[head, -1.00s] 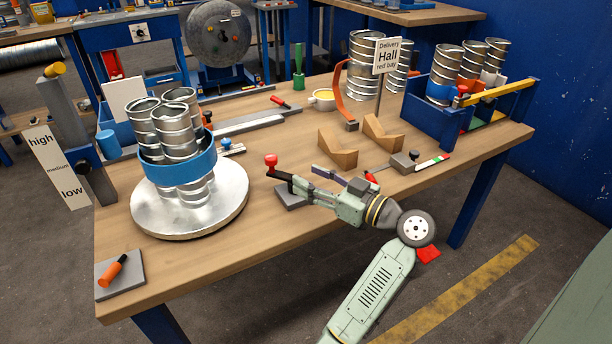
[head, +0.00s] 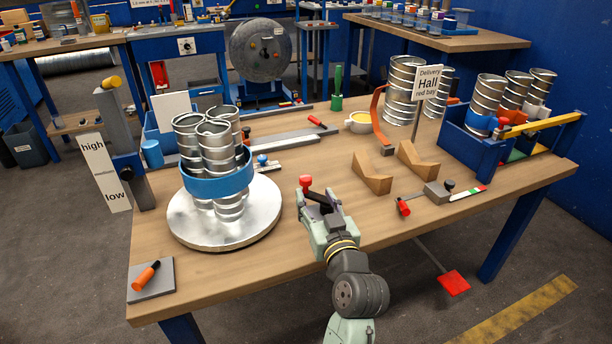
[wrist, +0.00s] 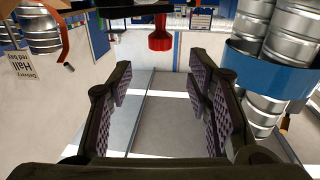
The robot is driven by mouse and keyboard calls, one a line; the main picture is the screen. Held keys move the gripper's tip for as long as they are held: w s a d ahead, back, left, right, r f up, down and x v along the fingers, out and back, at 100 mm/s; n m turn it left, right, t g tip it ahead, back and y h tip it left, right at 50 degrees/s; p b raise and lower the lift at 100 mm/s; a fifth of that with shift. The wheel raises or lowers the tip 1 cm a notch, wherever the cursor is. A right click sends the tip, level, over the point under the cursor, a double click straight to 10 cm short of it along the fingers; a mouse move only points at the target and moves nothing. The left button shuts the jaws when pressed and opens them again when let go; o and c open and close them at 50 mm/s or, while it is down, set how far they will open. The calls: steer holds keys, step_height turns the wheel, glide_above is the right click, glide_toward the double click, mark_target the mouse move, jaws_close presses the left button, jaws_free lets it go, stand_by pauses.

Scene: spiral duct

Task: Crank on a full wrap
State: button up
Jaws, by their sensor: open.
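A crank with a red knob (head: 305,182) stands near the table's front middle. In the wrist view the knob (wrist: 160,34) hangs beyond the fingertips, with a dark arm above it. My gripper (head: 318,203) is just in front of the knob and partly hides the crank. In the wrist view my gripper (wrist: 162,78) is open, its padded fingers wide apart with nothing between them. A round silver turntable (head: 190,222) left of the gripper carries a cluster of upright spiral ducts (head: 218,140). A blue band (head: 205,185) goes around the cluster; its far side is hidden.
Two wooden V-blocks (head: 372,172), an orange strip (head: 379,118) and a Delivery Hall sign (head: 428,82) stand to the right. A blue bin (head: 470,145) holds more ducts. An orange-handled tool (head: 146,276) lies front left.

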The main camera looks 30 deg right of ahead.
mark_target(307, 181)
steer(key=p+x, duration=0.2)
steer(key=x, duration=0.7)
steer(key=shift+c, duration=0.3)
jaws_close()
stand_by(0.4)
